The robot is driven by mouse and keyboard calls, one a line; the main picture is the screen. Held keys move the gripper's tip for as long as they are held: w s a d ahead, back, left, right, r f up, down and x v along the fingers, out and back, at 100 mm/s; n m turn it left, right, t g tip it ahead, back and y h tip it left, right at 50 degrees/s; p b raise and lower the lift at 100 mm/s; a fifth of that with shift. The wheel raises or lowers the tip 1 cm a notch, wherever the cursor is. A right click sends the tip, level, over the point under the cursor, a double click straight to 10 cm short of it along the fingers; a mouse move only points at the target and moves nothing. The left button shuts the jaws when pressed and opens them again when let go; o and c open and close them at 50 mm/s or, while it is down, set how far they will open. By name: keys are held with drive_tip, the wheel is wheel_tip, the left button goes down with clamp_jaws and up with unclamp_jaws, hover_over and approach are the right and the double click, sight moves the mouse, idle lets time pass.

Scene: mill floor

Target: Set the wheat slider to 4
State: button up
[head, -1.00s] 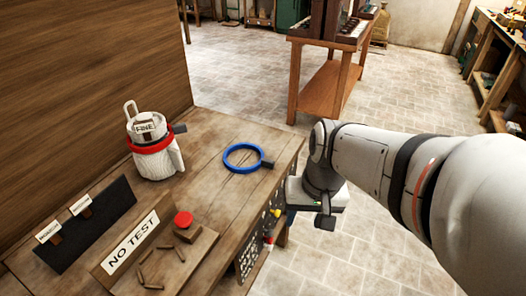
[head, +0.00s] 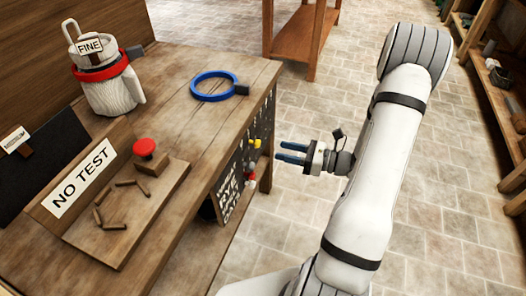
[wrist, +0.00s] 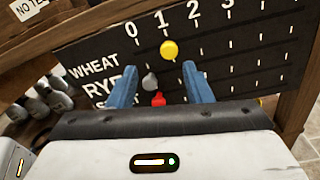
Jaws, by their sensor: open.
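The black slider panel (wrist: 245,60) is on the side of the wooden bench, with WHEAT and RYE rows and a part-hidden third row. Numbers 0 to 3 show along its top; 4 is out of the wrist view. The yellow knob (wrist: 169,49) lies in line with the WHEAT row, under the 1. It also shows in the head view (head: 256,143). A grey knob (wrist: 149,80) is on the RYE row near 0, and a red knob (wrist: 158,99) is below it. My gripper (head: 279,151) is open and empty, its blue fingers facing the panel, apart from the yellow knob.
On the bench top are a blue ring (head: 213,86), a white jug (head: 113,92) with a red band, and a NO TEST tray with a red button (head: 144,147). A wooden stand (head: 297,35) is behind.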

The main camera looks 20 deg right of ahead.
sight(255, 143)
drive_tip(key=w+a+m+t, duration=0.1)
drive_tip(key=w+a, duration=0.4)
drive_tip(key=shift+a+f+b, duration=0.2)
drive_tip(key=shift+f+b, duration=0.2)
drive_tip(key=shift+f, duration=0.05)
drive_tip(key=shift+c, duration=0.5)
clamp_jaws()
